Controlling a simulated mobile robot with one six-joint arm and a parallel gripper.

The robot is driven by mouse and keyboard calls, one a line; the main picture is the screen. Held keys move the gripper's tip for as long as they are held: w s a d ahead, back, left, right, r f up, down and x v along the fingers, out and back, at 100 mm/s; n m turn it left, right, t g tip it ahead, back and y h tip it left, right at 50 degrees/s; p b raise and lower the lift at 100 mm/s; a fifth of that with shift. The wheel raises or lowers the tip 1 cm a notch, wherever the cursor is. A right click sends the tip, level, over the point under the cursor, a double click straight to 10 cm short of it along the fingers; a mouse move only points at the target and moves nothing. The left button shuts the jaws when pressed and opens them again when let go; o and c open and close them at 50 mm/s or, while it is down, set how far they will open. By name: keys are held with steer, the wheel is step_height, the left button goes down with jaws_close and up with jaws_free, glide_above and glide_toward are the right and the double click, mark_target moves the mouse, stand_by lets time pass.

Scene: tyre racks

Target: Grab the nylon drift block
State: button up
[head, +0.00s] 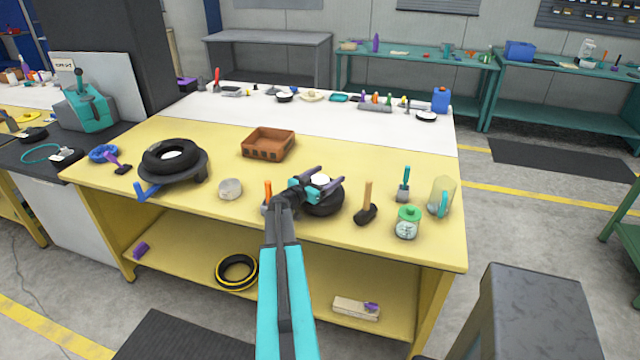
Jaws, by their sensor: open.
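My gripper (329,175) is open, with its dark purple-tipped fingers spread over the front middle of the yellow bench. A white round-topped piece (320,180) shows between or just below the fingers, at a black round object (325,204). Whether the fingers touch it I cannot tell. A pale, short cylindrical block (230,188) stands on the bench to the left of my gripper. Which of these is the nylon drift block I cannot tell for sure. My arm and gripper hide part of the black object and an orange-handled tool (268,190).
To the right stand a wooden-handled tool (367,203), a green-lidded jar (407,222), a teal-handled tool (404,185) and a clear yellowish container (441,195). A brown crate (268,143) stands behind. A tyre (171,156) lies on a stand at left. Bench space behind the gripper is clear.

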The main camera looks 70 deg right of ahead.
steer(key=shift+c, duration=0.6)
steer(key=c, duration=1.1)
steer(key=shift+r, duration=0.15)
steer(key=shift+r+b, duration=0.9)
steer(key=shift+r, duration=0.1)
steer(key=s+a+r+b+v, duration=0.1)
steer(key=b+v, duration=0.5)
steer(key=v, duration=1)
steer(key=shift+s+r+b, duration=0.4)
steer(key=shift+s+r, duration=0.05)
steer(key=shift+s, duration=0.7)
